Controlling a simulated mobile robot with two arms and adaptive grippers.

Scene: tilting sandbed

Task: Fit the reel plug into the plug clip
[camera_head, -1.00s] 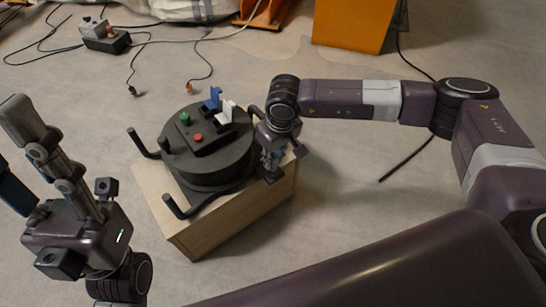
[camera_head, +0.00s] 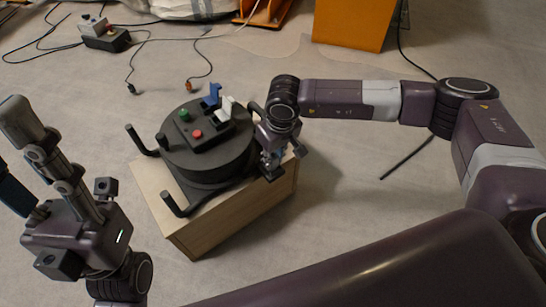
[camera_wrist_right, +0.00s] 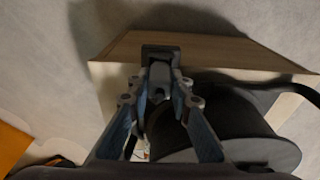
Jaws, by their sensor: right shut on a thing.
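The black cable reel (camera_head: 207,165) has a green knob, a red knob, and a blue and a white raised piece on top. My right gripper (camera_head: 271,163) points down at the reel's right side. In the right wrist view, its fingers (camera_wrist_right: 160,92) are shut on a small grey piece, apparently the reel plug (camera_wrist_right: 160,73). A dark square part (camera_wrist_right: 160,52), possibly the plug clip, is at the fingertips. I cannot tell whether the plug is inside it. My left gripper (camera_head: 14,148) is at the left edge, fingers apart, away from the reel.
The reel stands on a light wooden box (camera_head: 232,215). A dark power block (camera_head: 106,40) and loose cables lie on the floor at the back left. An orange cabinet (camera_head: 352,24) stands at the back. The floor right of the box is clear except for a black cable (camera_head: 406,158).

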